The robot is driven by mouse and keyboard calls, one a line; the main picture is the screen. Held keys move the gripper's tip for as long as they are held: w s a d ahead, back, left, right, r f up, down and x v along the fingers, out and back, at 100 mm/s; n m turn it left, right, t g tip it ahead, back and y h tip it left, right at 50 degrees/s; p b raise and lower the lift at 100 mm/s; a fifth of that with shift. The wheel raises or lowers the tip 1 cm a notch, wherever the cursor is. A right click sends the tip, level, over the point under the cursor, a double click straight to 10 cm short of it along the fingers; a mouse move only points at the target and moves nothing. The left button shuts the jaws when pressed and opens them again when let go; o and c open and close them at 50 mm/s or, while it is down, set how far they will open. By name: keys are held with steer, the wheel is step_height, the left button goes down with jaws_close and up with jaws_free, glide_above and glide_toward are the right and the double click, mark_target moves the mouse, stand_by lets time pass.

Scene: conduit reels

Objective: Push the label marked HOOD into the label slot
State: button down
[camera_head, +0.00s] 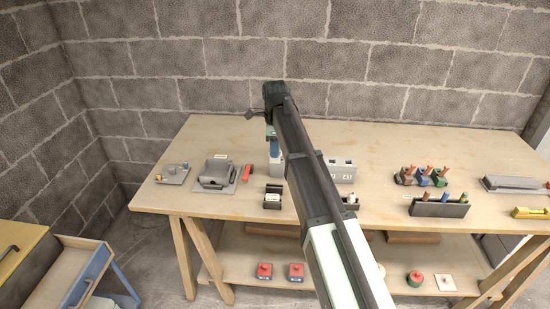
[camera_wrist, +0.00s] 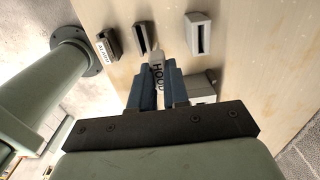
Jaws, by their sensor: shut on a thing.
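My gripper (camera_wrist: 158,80) has two blue fingers closed on a pale label with the dark word HOOD (camera_wrist: 157,77). The label's printed face shows between the fingers in the wrist view, and its end points towards the table. In the head view my gripper (camera_head: 274,147) is over the back middle of the table, partly behind my arm, and the label cannot be made out. A light grey block with a dark slot (camera_wrist: 201,34) lies beyond and right of the label in the wrist view. A dark slotted holder (camera_wrist: 141,38) lies beyond it to the left. Neither visibly touches the label.
A dark holder with a white label (camera_head: 272,198) stands near the table's front edge. A pale block (camera_head: 342,170) stands right of my arm. A grey tray (camera_head: 215,173) and red item (camera_head: 247,173) are left. Racks with coloured pegs (camera_head: 440,207) are right. The back right tabletop is clear.

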steer(key=w+f, duration=0.2)
steer(key=w, duration=0.4)
steer(key=shift+w+f, duration=0.3)
steer(key=shift+f, duration=0.05)
steer(key=shift+f, duration=1.9)
stand_by(2.6)
steer(key=c, duration=0.8)
jaws_free()
steer(key=shift+r, duration=0.15)
steer(key=shift+r, duration=3.4)
